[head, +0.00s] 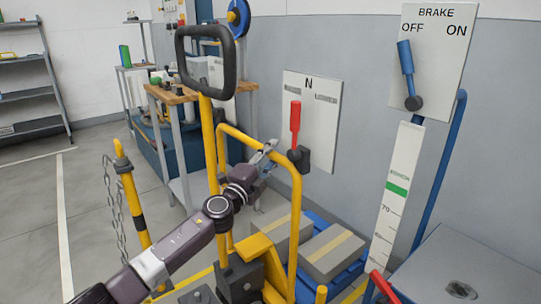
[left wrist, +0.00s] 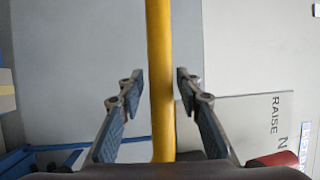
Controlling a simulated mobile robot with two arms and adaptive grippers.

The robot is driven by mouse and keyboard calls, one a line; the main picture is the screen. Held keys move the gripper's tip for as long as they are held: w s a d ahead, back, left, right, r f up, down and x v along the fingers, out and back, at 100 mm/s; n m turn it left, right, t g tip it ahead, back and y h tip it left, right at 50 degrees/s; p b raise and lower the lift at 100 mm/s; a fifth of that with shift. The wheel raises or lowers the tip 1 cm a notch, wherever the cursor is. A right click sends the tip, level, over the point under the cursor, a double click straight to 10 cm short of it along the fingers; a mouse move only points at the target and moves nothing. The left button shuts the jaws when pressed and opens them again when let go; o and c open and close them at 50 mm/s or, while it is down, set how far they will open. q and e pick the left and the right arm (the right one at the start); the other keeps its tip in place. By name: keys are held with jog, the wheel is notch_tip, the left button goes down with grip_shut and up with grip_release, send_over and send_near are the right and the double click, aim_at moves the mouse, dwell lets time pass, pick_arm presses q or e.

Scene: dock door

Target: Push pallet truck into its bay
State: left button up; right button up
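The yellow pallet truck stands in front of me, with a black loop handle (head: 207,60) on a yellow post and a bent yellow tube rail (head: 296,210). My left gripper (head: 265,155) is open at the rail's upper bend. In the left wrist view, the yellow tube (left wrist: 160,80) runs between the two spread fingers (left wrist: 160,88), with a gap on each side. Whether it lies fully within their reach is hard to tell. The red lever (head: 295,122) points up at N on its plate. My right gripper is not in view.
Boxes (head: 333,250) sit on a blue pallet (head: 352,272) beyond the rail. A blue brake lever (head: 406,60) leans to OFF. A striped post (head: 133,205) with a chain stands left, beside a workbench (head: 171,94). Floor is clear at far left.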

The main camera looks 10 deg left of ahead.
pick_arm(q)
jog(key=shift+s+a, duration=0.1)
jog(key=shift+a, duration=0.05)
jog(key=shift+s+a+f, duration=0.1)
jog(key=shift+s+f, duration=0.05)
jog(key=shift+s, duration=0.05)
jog(key=v, duration=1.1)
jog(key=shift+s, duration=0.25)
